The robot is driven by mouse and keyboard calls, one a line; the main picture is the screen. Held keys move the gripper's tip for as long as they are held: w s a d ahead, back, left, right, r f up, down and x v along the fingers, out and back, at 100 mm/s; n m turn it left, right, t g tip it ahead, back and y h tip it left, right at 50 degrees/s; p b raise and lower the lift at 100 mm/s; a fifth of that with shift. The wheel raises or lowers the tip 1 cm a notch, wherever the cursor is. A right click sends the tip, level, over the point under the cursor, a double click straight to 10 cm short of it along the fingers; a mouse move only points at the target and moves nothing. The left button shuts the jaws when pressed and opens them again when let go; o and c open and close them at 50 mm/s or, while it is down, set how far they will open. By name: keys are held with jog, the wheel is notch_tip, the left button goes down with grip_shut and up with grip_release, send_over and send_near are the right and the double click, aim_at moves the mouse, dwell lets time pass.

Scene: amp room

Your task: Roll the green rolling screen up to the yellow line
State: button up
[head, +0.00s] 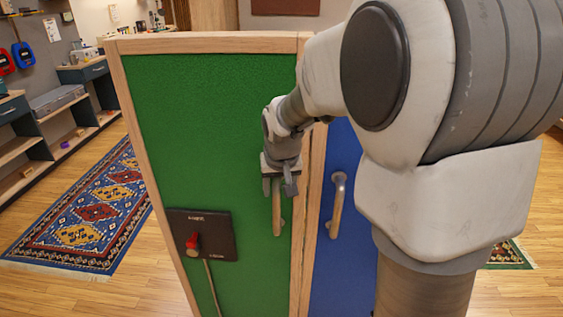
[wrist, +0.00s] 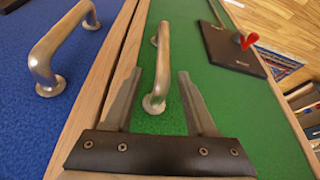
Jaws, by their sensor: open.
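The green rolling screen (head: 215,130) stands upright in a pale wooden frame in the middle of the head view; its green face (wrist: 240,110) also fills the right of the wrist view. A metal bar handle (head: 277,220) is mounted upright near its right edge. My gripper (head: 281,190) is at the upper part of this handle, pointing down. In the wrist view the handle (wrist: 162,65) lies between my two open fingers (wrist: 160,80), with gaps on both sides. I cannot tell how deep it sits between them. No yellow line shows in either view.
A blue panel (head: 342,265) with a similar handle (head: 338,205) stands directly right of the green screen. A dark plate (head: 222,243) with a red knob (head: 192,241) and a cord is on the green face. Left are a patterned rug (head: 75,220), shelves (head: 60,130) and bare wooden floor.

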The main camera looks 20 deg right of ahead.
jog(key=v, duration=1.1)
jog(key=shift+r+p, duration=0.3)
jog(key=shift+p, duration=0.1)
jog(key=shift+s+a, duration=0.1)
jog(key=shift+s, duration=0.1)
jog(key=s+a+f+n+t, duration=0.1)
jog(key=s+a+n, duration=0.1)
jog(key=s, duration=1.7)
jog(key=shift+s+a+f+y, duration=0.2)
jog(key=shift+s+a+y, duration=0.15)
jog(key=shift+a+y, duration=0.1)
